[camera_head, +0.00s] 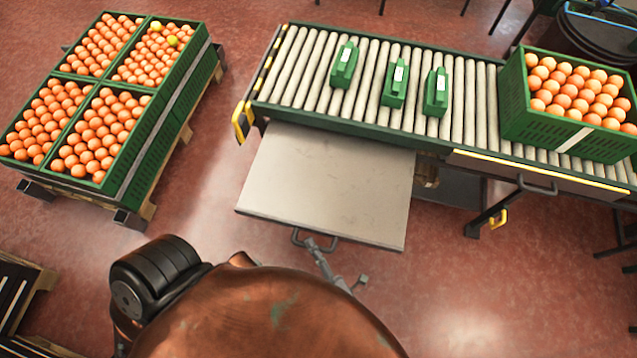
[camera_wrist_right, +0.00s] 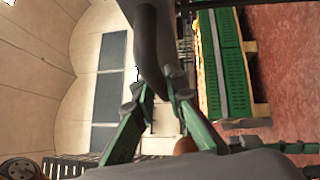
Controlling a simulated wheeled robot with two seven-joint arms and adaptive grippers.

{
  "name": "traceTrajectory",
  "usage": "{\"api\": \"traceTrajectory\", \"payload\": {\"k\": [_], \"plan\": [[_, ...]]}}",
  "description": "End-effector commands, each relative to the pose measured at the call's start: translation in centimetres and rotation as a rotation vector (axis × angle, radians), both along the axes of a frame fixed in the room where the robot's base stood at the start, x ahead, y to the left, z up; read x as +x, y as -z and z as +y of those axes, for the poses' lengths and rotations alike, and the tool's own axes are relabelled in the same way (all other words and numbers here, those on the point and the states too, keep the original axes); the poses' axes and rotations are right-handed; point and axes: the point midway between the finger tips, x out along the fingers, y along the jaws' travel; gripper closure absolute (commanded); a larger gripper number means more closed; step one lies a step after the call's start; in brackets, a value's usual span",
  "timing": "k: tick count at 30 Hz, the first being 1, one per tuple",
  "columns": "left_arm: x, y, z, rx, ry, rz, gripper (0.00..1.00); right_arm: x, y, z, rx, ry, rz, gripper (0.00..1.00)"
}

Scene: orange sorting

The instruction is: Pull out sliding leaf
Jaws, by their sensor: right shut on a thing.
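The sliding leaf (camera_head: 325,180), a flat pale grey panel, stands out from under the roller conveyor towards me in the head view. Its dark handle (camera_head: 297,238) is on the near edge, and the handle bar (camera_wrist_right: 152,45) shows large in the right wrist view. My right gripper (camera_head: 314,244) is at this handle, partly hidden by my own body in the head view. In the wrist view its green fingers (camera_wrist_right: 155,95) are closed around the handle bar. My left gripper is not in view.
The roller conveyor (camera_head: 313,66) carries several green packs (camera_head: 395,82) and a green crate of oranges (camera_head: 508,125). A closed drawer with a handle (camera_head: 536,186) is at the right. Stacked orange crates (camera_head: 150,150) stand at the left. Red floor (camera_head: 215,160) lies clear between them and the leaf.

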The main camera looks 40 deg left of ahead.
Motion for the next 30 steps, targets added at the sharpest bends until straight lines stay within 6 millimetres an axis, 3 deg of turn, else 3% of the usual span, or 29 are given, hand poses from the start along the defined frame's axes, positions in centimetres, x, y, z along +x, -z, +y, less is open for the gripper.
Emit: {"api": "traceTrajectory", "payload": {"k": [8,9,17,26,30], "plan": [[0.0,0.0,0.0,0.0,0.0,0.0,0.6,0.1,0.1,-0.2,-0.002,0.003,0.001,1.0],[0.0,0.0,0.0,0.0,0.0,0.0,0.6,0.1,0.1,-0.2,-0.002,0.004,0.001,0.88],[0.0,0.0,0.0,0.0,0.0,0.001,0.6,0.1,0.1,-0.1,-0.001,0.003,0.001,0.7],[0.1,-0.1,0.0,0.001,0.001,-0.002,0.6,0.0,0.1,-0.3,-0.002,0.002,0.001,0.7],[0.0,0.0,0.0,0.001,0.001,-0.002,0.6,-0.5,0.4,-1.7,-0.003,0.003,0.002,0.7]]}}
